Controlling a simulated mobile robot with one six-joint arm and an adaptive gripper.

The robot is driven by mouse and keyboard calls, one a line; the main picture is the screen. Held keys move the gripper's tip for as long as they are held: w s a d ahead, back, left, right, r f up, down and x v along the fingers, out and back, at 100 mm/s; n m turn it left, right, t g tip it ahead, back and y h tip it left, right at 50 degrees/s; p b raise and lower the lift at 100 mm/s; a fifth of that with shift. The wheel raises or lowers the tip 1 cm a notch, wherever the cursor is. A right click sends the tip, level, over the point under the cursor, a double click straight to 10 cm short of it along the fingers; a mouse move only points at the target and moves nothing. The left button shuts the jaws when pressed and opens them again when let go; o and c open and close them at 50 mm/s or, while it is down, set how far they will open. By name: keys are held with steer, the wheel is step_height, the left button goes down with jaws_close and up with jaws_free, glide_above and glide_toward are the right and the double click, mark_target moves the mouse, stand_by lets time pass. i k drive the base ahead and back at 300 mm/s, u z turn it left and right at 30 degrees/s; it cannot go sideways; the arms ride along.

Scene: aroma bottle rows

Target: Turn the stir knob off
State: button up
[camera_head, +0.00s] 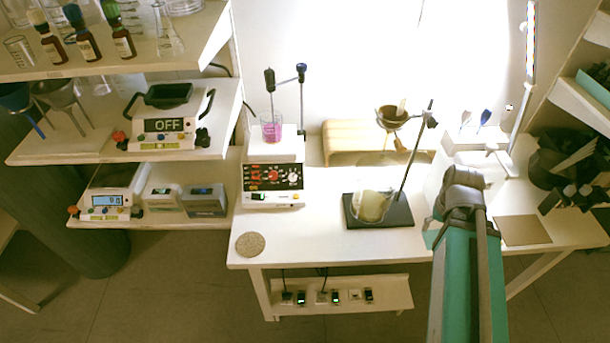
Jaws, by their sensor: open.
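The hotplate stirrer (272,201) stands at the left end of the white bench. Its black front panel (256,187) faces me, with red lit digits and small round knobs. The marks are too small to tell which knob is the stir knob or where it points. A beaker with pink liquid (271,132) stands on its white top plate (290,146). My teal arm (465,285) rises from the bottom right, well to the right of the stirrer. My gripper cannot be made out.
A retort stand base (400,213) with a flask of pale liquid (370,205) is right of the stirrer. A round cork mat (250,244) lies at the front left corner. Shelves with bottles and an "OFF" device (163,125) stand left. The bench front is mostly clear.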

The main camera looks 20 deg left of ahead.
mark_target(292, 177)
steer(key=z, duration=0.25)
steer(key=k, duration=1.3)
steer(key=u, duration=0.95)
steer(key=i, duration=0.9)
steer(key=u, duration=0.05)
